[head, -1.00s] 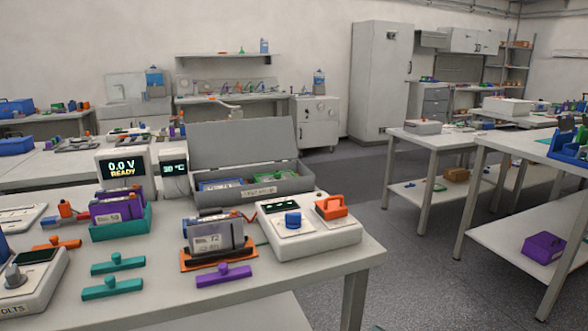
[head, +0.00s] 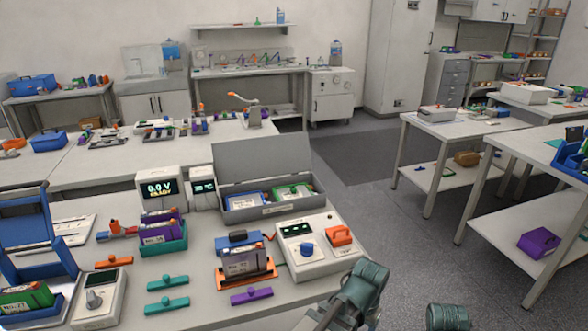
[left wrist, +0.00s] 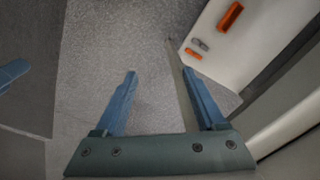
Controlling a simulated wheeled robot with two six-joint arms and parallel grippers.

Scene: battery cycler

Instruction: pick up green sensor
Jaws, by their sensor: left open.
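I cannot tell for certain which thing is the green sensor. Two teal bar-shaped pieces with knobs, the back one (head: 167,282) and the front one (head: 166,306), lie on the near bench in the head view. A small green item (head: 425,168) lies on the lower shelf of a table at right, too small to identify. My left gripper (left wrist: 160,95) is open and empty in the left wrist view, over grey floor beside a pale surface. My teal arm parts show at the bottom of the head view, but no fingertips are clear there. My right gripper is not seen.
The near bench (head: 205,258) holds a teal holder (head: 172,246), an orange holder (head: 250,277), a white meter box (head: 325,265), a purple bar (head: 251,296) and a grey open case (head: 270,209). A blue rack (head: 35,235) stands at left. Grey floor (head: 400,255) is clear at right.

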